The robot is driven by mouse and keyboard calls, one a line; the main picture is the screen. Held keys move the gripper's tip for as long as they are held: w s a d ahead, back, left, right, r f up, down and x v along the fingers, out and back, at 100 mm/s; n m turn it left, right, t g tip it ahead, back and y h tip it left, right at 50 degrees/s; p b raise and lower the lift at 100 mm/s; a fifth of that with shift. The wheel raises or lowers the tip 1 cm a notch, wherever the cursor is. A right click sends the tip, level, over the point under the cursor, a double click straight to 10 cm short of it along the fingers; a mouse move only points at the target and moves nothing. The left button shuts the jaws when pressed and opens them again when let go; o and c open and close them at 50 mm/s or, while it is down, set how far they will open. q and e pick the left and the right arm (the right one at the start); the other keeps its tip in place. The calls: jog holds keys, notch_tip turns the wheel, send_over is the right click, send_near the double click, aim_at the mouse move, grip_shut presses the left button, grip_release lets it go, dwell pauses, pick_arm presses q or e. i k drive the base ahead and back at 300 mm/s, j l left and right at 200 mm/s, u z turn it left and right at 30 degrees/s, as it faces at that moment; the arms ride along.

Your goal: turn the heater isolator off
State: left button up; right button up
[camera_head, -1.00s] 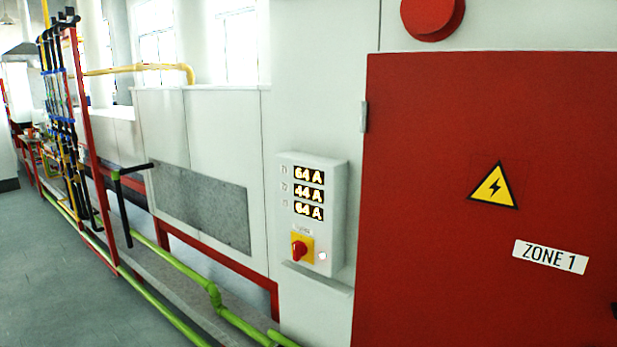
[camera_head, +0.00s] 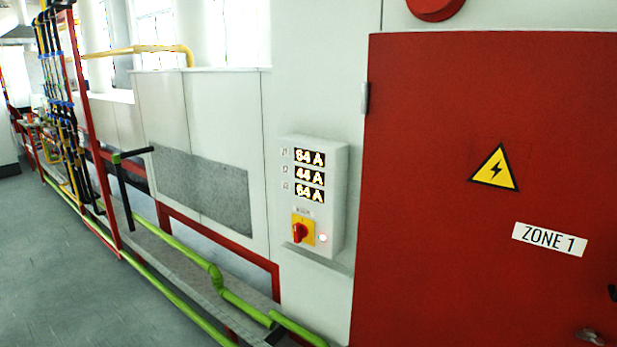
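The heater isolator is a red rotary knob (camera_head: 299,233) on a yellow plate (camera_head: 308,225), low on a white control box (camera_head: 339,190) on the pale wall. The knob looks roughly upright; its exact setting is too small to read. Above it, lit displays (camera_head: 310,176) read 64 A, 44 A and 64 A. A small pale lamp (camera_head: 323,238) beside the knob looks lit.
A red door marked ZONE 1 (camera_head: 440,200) stands right of the box, with a yellow warning triangle (camera_head: 494,170). Green pipes (camera_head: 245,306) and a red frame run along the lower left. The grey floor (camera_head: 60,270) at left is clear.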

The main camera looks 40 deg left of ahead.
aim_at(300, 230)
jog(key=u, duration=1.25)
